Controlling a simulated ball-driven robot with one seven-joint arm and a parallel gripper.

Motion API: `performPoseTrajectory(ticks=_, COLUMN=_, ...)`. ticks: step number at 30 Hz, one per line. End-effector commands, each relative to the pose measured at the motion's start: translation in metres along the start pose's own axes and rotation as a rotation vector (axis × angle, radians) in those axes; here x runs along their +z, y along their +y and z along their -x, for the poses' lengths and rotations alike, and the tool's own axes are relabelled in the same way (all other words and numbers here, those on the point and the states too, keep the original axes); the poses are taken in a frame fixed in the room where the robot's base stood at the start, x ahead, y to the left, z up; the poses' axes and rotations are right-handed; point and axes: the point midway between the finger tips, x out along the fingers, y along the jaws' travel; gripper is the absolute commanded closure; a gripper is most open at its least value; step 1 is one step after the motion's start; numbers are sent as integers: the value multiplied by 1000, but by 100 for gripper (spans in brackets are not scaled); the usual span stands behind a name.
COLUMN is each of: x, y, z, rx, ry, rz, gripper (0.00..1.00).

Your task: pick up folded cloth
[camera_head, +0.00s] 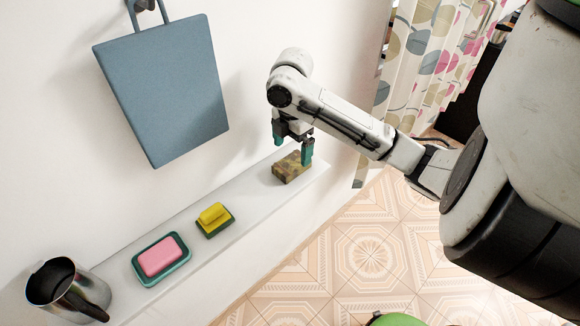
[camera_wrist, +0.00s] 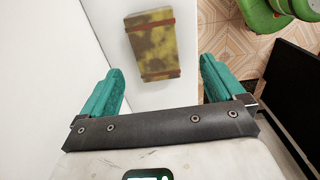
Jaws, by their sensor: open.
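The folded cloth (camera_head: 290,169) is a mottled olive and brown block lying near the far right end of a white wall shelf. In the wrist view the cloth (camera_wrist: 152,46) shows reddish-brown bands across its two ends. My gripper (camera_head: 293,147), with teal fingers, is open just above the cloth in the head view. In the wrist view my gripper (camera_wrist: 161,72) has its fingers spread to either side of the cloth, with nothing held between them. I cannot tell the exact height gap.
The white shelf (camera_head: 245,205) also holds a yellow item on a green base (camera_head: 214,218), a pink block in a teal tray (camera_head: 160,257) and a metal jug (camera_head: 68,289). A blue-grey board (camera_head: 165,90) hangs above. A patterned curtain (camera_head: 425,70) is at right.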

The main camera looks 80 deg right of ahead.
Motion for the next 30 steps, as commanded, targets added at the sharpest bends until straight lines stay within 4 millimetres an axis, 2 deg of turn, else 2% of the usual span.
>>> performPoseTrajectory(ticks=5, x=0, y=2, z=-13, rx=0, ry=2, rz=-1, gripper=4)
performPoseTrajectory(ticks=13, x=4, y=5, z=-48, rx=-1, ry=-1, rz=-1, gripper=4)
performPoseTrajectory(ticks=23, x=4, y=6, z=-55, rx=1, ry=-1, rz=0, gripper=4)
performPoseTrajectory(ticks=30, x=4, y=6, z=-55, rx=1, ry=-1, rz=0, gripper=27)
